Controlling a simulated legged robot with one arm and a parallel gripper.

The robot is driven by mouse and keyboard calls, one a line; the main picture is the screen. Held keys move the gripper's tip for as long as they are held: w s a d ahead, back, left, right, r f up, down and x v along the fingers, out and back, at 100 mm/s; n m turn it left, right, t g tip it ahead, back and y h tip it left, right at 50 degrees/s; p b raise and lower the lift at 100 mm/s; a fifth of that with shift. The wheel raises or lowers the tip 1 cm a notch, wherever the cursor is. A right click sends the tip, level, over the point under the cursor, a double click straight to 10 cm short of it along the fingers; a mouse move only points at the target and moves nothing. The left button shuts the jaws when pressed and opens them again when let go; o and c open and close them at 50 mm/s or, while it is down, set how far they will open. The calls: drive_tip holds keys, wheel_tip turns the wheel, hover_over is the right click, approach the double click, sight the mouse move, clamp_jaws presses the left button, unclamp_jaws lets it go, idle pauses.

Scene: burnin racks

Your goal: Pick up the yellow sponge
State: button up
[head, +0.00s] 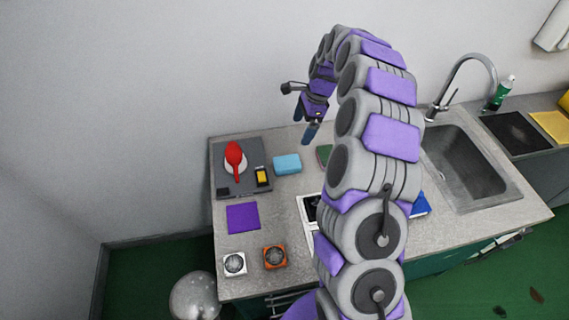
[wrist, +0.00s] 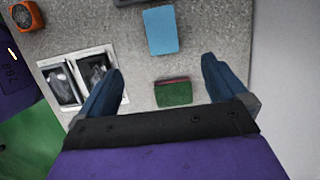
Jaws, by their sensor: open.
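I cannot single out a yellow sponge for certain. A small yellow patch in a black frame (head: 262,176) shows on the grey board at the left of the counter, and a flat yellow piece (head: 551,125) lies at the far right. Neither shows in the wrist view. My gripper (head: 306,128) is open and empty above the back of the counter; its blue fingers also show in the wrist view (wrist: 160,70). A light blue block (head: 287,164) and a green block with a reddish edge (wrist: 173,92) lie below it, both apart from the fingers.
The grey board (head: 225,184) holds a red utensil (head: 235,160). A purple cloth (head: 242,218), a white-framed item (head: 234,264) and an orange-framed one (head: 274,257) lie nearer. A sink (head: 465,165) with a tap is on the right. The wall stands close behind the counter.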

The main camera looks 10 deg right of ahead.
drive_tip(key=b, duration=0.2)
hover_over(288, 162)
drive_tip(key=f, duration=1.1)
drive_tip(key=shift+s+d+f, duration=0.1)
drive_tip(key=shift+d+f, duration=0.5)
drive_tip(key=shift+f, duration=0.05)
drive_tip(key=b+x, duration=0.1)
drive_tip(key=x, duration=0.3)
drive_tip(key=shift+w+f+b, duration=0.2)
drive_tip(key=shift+f+b, duration=0.15)
drive_tip(key=shift+b, duration=0.05)
drive_tip(key=shift+a, duration=0.3)
drive_tip(key=shift+d, duration=0.15)
drive_tip(key=shift+d, duration=0.25)
drive_tip(key=shift+a+f+p, duration=0.25)
drive_tip(key=shift+p, duration=0.2)
drive_tip(key=shift+d, duration=0.1)
